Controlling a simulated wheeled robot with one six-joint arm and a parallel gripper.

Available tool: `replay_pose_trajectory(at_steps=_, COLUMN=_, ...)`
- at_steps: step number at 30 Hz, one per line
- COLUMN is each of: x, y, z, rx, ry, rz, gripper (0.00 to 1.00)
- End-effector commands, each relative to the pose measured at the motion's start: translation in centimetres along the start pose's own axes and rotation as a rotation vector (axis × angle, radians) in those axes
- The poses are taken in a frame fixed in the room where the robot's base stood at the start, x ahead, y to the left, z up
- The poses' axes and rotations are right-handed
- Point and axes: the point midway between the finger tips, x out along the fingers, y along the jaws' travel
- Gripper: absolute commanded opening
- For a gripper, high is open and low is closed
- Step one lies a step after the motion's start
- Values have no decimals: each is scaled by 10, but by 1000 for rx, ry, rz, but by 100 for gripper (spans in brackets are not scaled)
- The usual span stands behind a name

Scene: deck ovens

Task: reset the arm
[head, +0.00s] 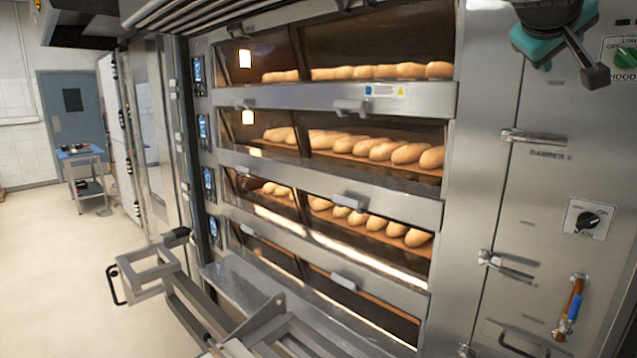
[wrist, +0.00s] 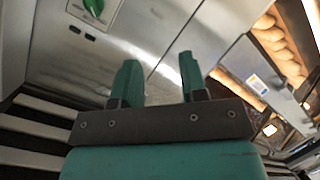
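My gripper (wrist: 159,62) shows in the wrist view with its two green fingers standing apart. It is open, and nothing is between the fingers. Beyond them is a bare steel panel face. In the head view, a teal and dark part of my arm (head: 545,40) hangs at the top right, in front of the oven's right-hand steel panel. The fingers cannot be made out clearly there.
A deck oven with several decks of loaves (head: 390,150) fills the middle. The right panel carries a damper handle (head: 540,138), an ON knob (head: 587,221) and an orange-blue lever (head: 571,305). A steel frame (head: 190,300) stands front left. Open floor (head: 50,250) lies left.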

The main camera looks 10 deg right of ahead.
Motion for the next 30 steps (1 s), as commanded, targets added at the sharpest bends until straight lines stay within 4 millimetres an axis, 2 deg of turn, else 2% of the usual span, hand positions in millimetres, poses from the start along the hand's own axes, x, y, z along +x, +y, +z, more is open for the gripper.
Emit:
replay_pose_trajectory(at_steps=1, x=6, y=-43, z=15, rx=-33, ry=33, rz=-99, gripper=39)
replay_pose_trajectory(at_steps=4, x=2, y=-120, z=39, rx=-82, ry=76, rz=-321, gripper=39)
replay_pose_trajectory(at_steps=6, x=-8, y=-170, z=64, rx=-116, ry=78, rz=-472, gripper=39)
replay_pose_trajectory(at_steps=9, x=-30, y=-233, z=109, rx=-164, ry=50, rz=-679, gripper=39)
replay_pose_trajectory(at_steps=11, x=-46, y=-266, z=140, rx=-193, ry=18, rz=-798, gripper=39)
replay_pose_trajectory(at_steps=12, x=-59, y=-285, z=163, rx=-212, ry=-10, rz=-874, gripper=39)
replay_pose_trajectory(at_steps=14, x=-79, y=-311, z=198, rx=-241, ry=-57, rz=-986, gripper=39)
replay_pose_trajectory(at_steps=15, x=-94, y=-326, z=222, rx=-262, ry=-93, rz=-1058, gripper=39)
replay_pose_trajectory(at_steps=18, x=-130, y=-354, z=281, rx=-310, ry=-191, rz=-1219, gripper=39)
replay_pose_trajectory(at_steps=21, x=-162, y=-367, z=329, rx=-352, ry=-283, rz=-1343, gripper=39)
replay_pose_trajectory(at_steps=24, x=-186, y=-372, z=363, rx=-384, ry=-355, rz=-1427, gripper=39)
replay_pose_trajectory(at_steps=27, x=-200, y=-373, z=380, rx=-402, ry=-395, rz=-1472, gripper=39)
replay_pose_trajectory(at_steps=30, x=-203, y=-373, z=384, rx=-407, ry=-406, rz=-1484, gripper=39)
